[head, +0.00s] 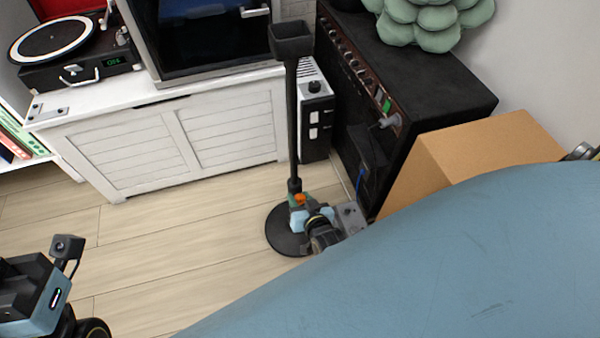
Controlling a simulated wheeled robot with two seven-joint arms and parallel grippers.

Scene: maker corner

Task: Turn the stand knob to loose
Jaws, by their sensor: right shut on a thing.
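The stand (292,120) is a tall black pole on a round black base (280,238), with a black square-topped head (291,42). It stands upright on the wooden floor. A small orange knob (300,198) shows low on the pole. My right gripper (299,203) reaches in from the lower right and is shut on the knob, hiding part of it. Which way the knob is set cannot be seen. My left gripper (25,290) is at the lower left edge, away from the stand; its fingers are not clear.
A white cabinet (145,150) with a turntable (70,50) stands behind at left. A black amplifier (440,80) and a cardboard box (480,150) are close on the right. A black unit (316,110) is behind the pole. The floor (160,235) left of the stand is clear.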

